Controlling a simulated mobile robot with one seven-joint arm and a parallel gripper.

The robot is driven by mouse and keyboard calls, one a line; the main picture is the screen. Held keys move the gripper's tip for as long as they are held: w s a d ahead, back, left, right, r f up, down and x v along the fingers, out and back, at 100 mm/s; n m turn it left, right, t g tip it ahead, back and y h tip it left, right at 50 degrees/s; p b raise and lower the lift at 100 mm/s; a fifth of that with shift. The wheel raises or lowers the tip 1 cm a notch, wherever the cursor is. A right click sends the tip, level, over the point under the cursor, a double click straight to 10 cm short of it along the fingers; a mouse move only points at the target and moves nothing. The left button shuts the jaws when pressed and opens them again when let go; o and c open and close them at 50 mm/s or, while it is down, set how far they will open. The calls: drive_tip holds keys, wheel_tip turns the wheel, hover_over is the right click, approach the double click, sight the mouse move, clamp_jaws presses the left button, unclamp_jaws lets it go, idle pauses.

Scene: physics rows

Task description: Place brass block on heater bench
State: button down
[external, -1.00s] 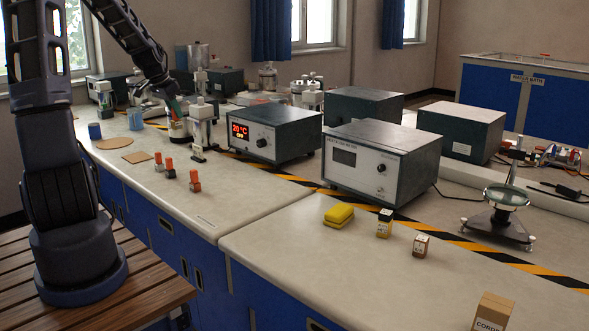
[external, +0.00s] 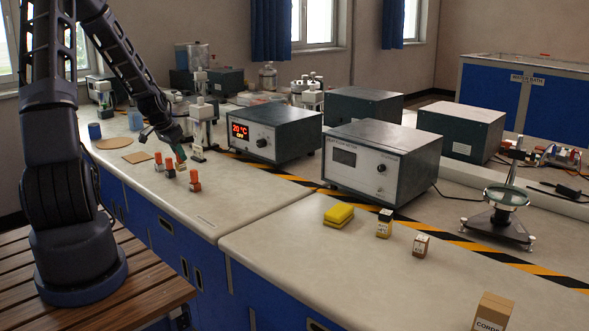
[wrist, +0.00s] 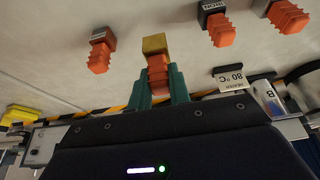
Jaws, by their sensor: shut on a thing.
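My gripper (external: 178,154) is low over the near part of the left bench, close to the row of orange-handled blocks. In the wrist view its green fingers (wrist: 160,88) are shut on the ribbed orange handle of the brass block (wrist: 154,44), whose yellowish metal end points away from the fingers. In the external view the held block is small and mostly hidden by the gripper. A card reading HEATER 80 °C (wrist: 240,82) shows in the wrist view. Which surface is the heater bench I cannot tell for certain.
Orange-handled blocks stand on the bench: one (external: 195,182) nearest, two (external: 170,167) (external: 158,160) left. A white-topped instrument stand (external: 202,125) is just behind my gripper. A box (external: 267,133) displays 20 °C OFF. The bench front right of the blocks is clear.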

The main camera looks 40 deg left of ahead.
sight(177, 160)
drive_tip(key=shift+f, duration=2.4)
drive_tip(key=shift+f, duration=0.1)
drive_tip(key=c, duration=1.3)
unclamp_jaws()
